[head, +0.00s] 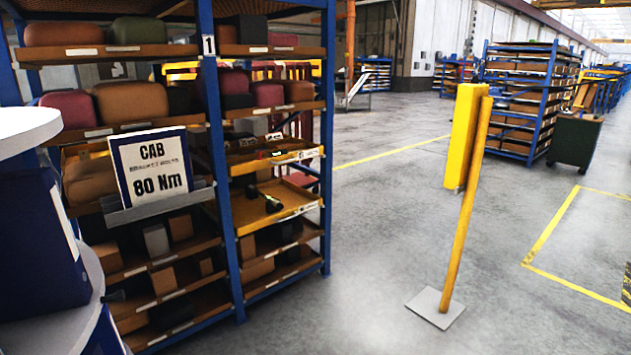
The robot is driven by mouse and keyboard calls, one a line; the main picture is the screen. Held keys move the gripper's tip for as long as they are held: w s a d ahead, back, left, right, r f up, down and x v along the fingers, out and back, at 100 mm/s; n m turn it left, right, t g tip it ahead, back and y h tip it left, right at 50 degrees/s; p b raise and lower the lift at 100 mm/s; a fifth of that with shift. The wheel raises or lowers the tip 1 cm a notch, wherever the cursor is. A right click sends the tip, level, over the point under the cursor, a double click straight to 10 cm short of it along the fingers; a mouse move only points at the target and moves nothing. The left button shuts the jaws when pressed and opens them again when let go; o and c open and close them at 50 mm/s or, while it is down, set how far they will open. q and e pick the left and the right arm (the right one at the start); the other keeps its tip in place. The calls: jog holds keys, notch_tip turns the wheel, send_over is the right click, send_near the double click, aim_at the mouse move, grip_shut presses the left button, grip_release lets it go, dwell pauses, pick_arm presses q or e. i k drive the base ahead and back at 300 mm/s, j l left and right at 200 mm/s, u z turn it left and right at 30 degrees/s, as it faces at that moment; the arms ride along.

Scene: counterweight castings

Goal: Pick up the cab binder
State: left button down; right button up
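A dark blue binder-like block (40,245) with a white label strip on its right side stands at the left edge, on a round pale tier (62,335). Another round white tier (25,128) is above it. The picture's edge cuts off the block, and I cannot read its label or tell whether it is the cab binder. A white sign (152,165) reading "CAB" and "80 Nm" sits in a grey holder on the shelf rack. Neither of my grippers is in view.
A blue-framed rack (219,165) with brown shelves fills the left, close behind the tiers. A yellow box on a post (464,210) with a grey floor plate (435,307) stands right of centre. Grey floor between rack and post is clear. A dark bin (574,141) stands farther right.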

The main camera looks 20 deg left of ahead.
aim_at(152, 166)
jog(key=i+u, duration=0.25)
jog(key=i, duration=0.2)
jog(key=i+l+u, duration=0.25)
jog(key=i, duration=0.2)
jog(key=i+l+u, duration=0.2)
jog(key=i, duration=0.2)
jog(key=i+j+u, duration=0.15)
jog(key=i+u, duration=1.15)
jog(key=k+l, duration=0.05)
jog(key=k, duration=0.05)
